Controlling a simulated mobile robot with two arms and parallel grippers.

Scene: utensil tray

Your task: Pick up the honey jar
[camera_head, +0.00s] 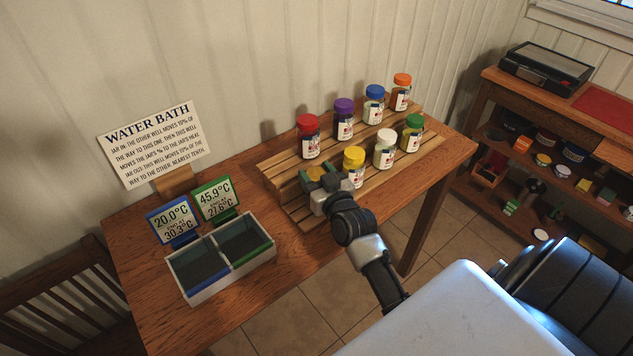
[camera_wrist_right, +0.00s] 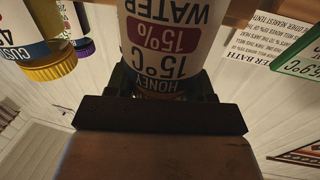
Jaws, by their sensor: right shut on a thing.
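The honey jar (camera_wrist_right: 165,40) shows upside down in the right wrist view, with a label reading honey, 15°C and 15% water. My right gripper (camera_wrist_right: 163,88) is shut on it, with dark fingers at its sides. In the head view the right gripper (camera_head: 315,179) is at the front left of the slatted wooden rack (camera_head: 290,165), left of the yellow-lidded jar, with an amber top between its fingers. The gripper hides most of the held jar, and I cannot tell whether its base touches the rack. My left gripper is not in view.
A yellow-lidded jar (camera_head: 354,168) stands close right of the gripper. Red- (camera_head: 308,138), purple- (camera_head: 344,121), blue-, orange-, white- and green-lidded jars share the rack. A two-well water bath (camera_head: 222,275) with temperature displays stands left. Bare table (camera_head: 135,250) lies around it.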

